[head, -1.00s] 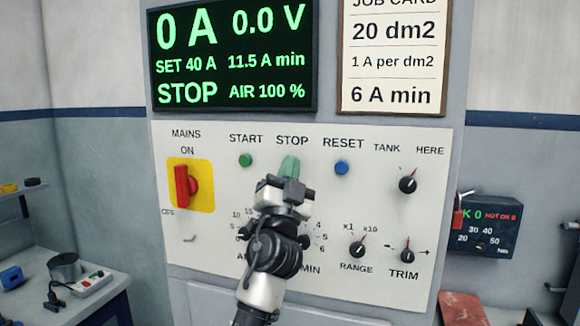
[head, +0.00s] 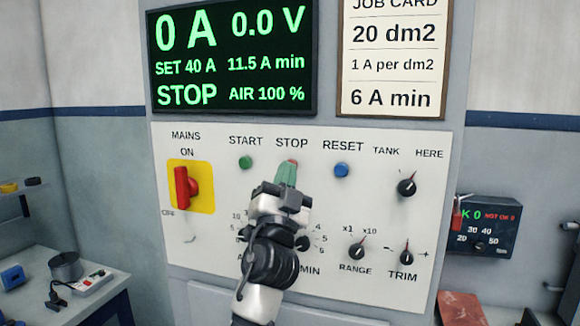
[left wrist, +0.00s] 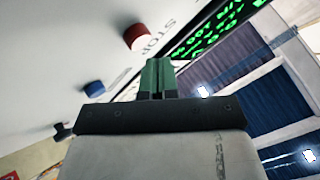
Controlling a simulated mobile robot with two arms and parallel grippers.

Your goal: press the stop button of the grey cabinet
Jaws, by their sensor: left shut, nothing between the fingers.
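The grey cabinet (head: 330,128) fills the middle of the head view, with a white control panel (head: 215,260). The red stop button (head: 292,161) shows under the word STOP, its lower part hidden by my fingertips. It also shows in the left wrist view (left wrist: 138,37), beyond the fingertips and apart from them. My left gripper (head: 286,174) is in front of the panel just below the button. Its green fingers are shut with nothing between them, also seen in the left wrist view (left wrist: 158,74). My right gripper is not in view.
A green start button (head: 246,163) is left of STOP and a blue reset button (head: 341,170) right of it. A red mains switch (head: 186,187) is further left. The display (head: 230,55) reads STOP and 0 A. My arm hides part of the lower dials.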

